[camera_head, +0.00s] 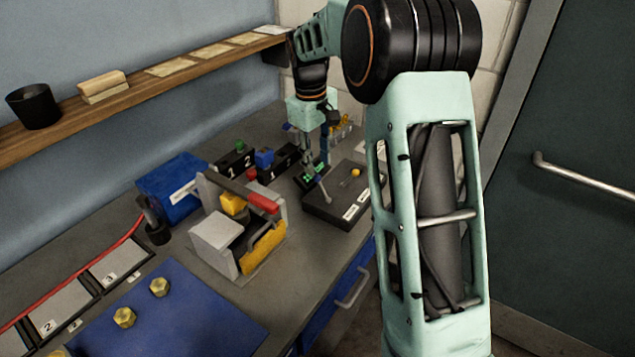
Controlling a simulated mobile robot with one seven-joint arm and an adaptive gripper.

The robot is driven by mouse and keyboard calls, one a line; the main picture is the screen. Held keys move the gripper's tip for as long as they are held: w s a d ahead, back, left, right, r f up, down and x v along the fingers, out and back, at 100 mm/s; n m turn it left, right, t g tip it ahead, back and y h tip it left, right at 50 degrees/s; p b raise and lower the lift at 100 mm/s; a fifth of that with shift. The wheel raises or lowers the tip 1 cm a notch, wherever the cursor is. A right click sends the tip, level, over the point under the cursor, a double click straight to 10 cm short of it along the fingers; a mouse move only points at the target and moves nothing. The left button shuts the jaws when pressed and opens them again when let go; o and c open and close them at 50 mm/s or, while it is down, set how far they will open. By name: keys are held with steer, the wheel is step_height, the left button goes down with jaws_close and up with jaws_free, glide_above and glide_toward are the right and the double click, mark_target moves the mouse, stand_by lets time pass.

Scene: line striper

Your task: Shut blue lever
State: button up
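A black lever box (337,208) with white labels on its front sits on the bench right of centre. A thin grey rod (323,190) stands tilted on its left part, and a small yellow knob (355,172) is on its right part. I cannot make out a blue handle on this box; my gripper hides part of it. My gripper (314,175) points down at the box's back left, close to the top of the grey rod. Whether it touches the rod, or is open or shut, is too small to tell. A blue block-shaped knob (264,158) sits on a black base to the left.
A grey fixture (215,240) with a red handle and yellow parts stands left of the lever box. Green and red buttons, a blue bin (172,187) and a blue mat (190,315) share the bench. A wooden shelf (150,88) runs along the wall above.

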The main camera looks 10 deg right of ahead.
mark_target(319, 177)
steer(key=f, duration=0.8)
steer(key=shift+w+d+p, duration=0.25)
steer(key=shift+d+p, duration=0.05)
steer(key=shift+d, duration=0.05)
jaws_close()
